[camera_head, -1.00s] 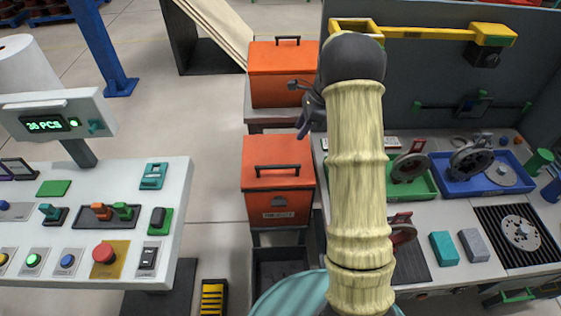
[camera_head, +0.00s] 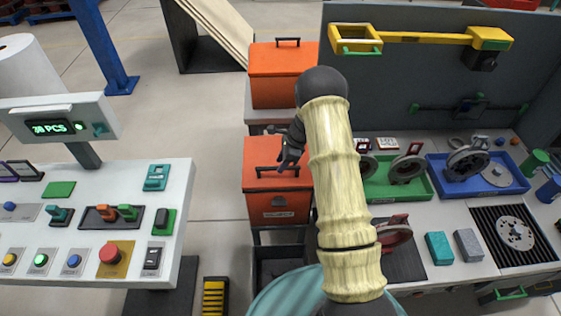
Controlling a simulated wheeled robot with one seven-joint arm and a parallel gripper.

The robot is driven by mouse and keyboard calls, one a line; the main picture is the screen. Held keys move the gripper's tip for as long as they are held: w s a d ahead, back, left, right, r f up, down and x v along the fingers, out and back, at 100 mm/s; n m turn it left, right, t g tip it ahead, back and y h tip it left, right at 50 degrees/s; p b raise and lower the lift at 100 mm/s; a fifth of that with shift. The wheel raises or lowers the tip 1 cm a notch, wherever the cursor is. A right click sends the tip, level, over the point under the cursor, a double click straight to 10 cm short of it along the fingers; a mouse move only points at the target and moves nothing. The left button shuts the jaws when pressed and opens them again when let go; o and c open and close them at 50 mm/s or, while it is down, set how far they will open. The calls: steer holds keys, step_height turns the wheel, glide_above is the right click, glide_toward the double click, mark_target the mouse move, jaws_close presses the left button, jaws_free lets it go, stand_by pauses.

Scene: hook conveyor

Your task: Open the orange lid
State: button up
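Two orange boxes with orange lids and dark handles stand left of my arm. The near box's orange lid (camera_head: 262,181) is shut, with its dark handle (camera_head: 266,171) on top. The far box's orange lid (camera_head: 280,58) is also shut, with its own handle (camera_head: 288,41). My gripper (camera_head: 285,165) points down over the near lid's back right part, close to the right end of its handle. The fingers are small and dark here, so I cannot tell whether they are open or touch the handle.
A control panel (camera_head: 130,183) with buttons stands at the left. At the right, a workbench (camera_head: 462,290) holds a green tray (camera_head: 392,195) and a blue tray (camera_head: 512,187) with metal parts. Open floor (camera_head: 215,180) lies between panel and boxes.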

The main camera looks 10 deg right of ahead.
steer(key=shift+a+f, duration=0.2)
steer(key=shift+f, duration=0.25)
jaws_close()
steer(key=shift+d+r, duration=0.1)
steer(key=shift+r, duration=0.05)
